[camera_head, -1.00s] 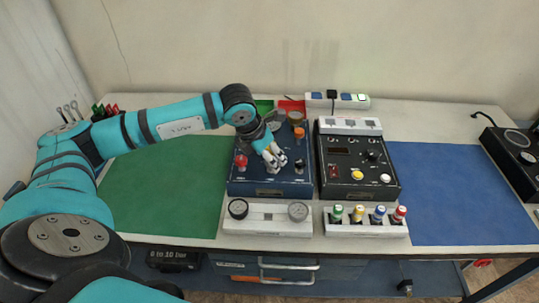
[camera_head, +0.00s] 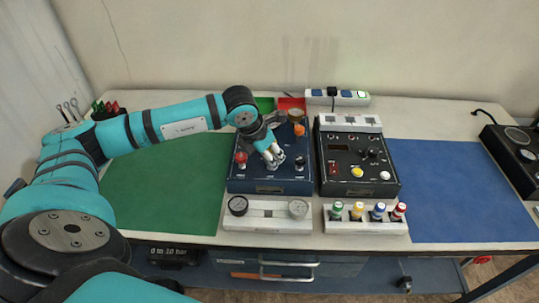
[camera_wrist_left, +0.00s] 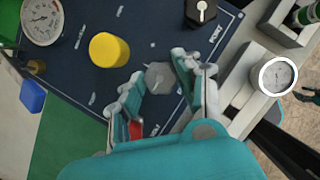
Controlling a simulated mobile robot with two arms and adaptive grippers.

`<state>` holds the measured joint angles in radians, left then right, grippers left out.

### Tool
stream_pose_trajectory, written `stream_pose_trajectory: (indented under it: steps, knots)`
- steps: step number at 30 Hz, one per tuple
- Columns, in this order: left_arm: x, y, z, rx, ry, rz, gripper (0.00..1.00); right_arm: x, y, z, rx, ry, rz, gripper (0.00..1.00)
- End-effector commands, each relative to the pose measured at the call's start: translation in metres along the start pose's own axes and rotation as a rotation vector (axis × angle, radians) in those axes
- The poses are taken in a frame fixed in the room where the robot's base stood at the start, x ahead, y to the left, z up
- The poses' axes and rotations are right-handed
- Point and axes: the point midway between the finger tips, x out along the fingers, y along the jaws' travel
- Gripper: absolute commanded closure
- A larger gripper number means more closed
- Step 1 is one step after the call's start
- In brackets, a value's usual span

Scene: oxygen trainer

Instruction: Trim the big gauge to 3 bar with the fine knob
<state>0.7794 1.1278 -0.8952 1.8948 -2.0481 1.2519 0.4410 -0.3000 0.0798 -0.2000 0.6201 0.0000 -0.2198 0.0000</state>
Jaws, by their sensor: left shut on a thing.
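The big gauge (camera_wrist_left: 42,20) has a white round dial on the blue panel (camera_head: 240,185); I cannot read its needle with certainty. It also shows in the head view (camera_head: 295,114), small, behind my wrist. My left gripper (camera_wrist_left: 158,82) is over the panel, shut on a grey lobed knob (camera_wrist_left: 160,75), with its fingers on either side of the knob. The knob's lettering is not legible. A yellow-orange knob (camera_wrist_left: 109,50) stands beside it, toward the gauge. A black knob (camera_wrist_left: 200,10) is on the panel's right side. My right gripper is not in view.
A red knob (camera_head: 240,158) stands close left of the gripper. A black control box (camera_head: 335,185) adjoins the panel on the right. A white rail with two small gauges (camera_head: 268,226) lies in front. The green mat (camera_head: 175,190) and blue mat (camera_head: 450,200) are clear.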

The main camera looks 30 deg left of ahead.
Motion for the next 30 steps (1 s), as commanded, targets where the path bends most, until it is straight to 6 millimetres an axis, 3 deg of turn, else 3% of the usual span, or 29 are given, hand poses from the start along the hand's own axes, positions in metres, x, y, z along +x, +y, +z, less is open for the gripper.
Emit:
stream_pose_trajectory:
  steps: [7,18,19,24,30]
  knots:
    - [0.003,0.002,0.000,0.134,-0.004,-0.054,0.98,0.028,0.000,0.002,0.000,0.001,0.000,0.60]
    - [-0.001,0.001,0.001,0.173,-0.003,-0.070,0.98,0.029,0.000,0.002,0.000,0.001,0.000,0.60]
    - [-0.001,0.001,0.001,0.173,-0.003,-0.070,0.65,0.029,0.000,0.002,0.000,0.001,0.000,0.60]
    - [-0.001,0.001,0.001,0.172,-0.003,-0.070,0.43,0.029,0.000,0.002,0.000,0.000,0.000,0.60]
    - [0.000,0.001,0.001,0.172,-0.001,-0.070,0.43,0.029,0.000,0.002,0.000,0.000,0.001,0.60]
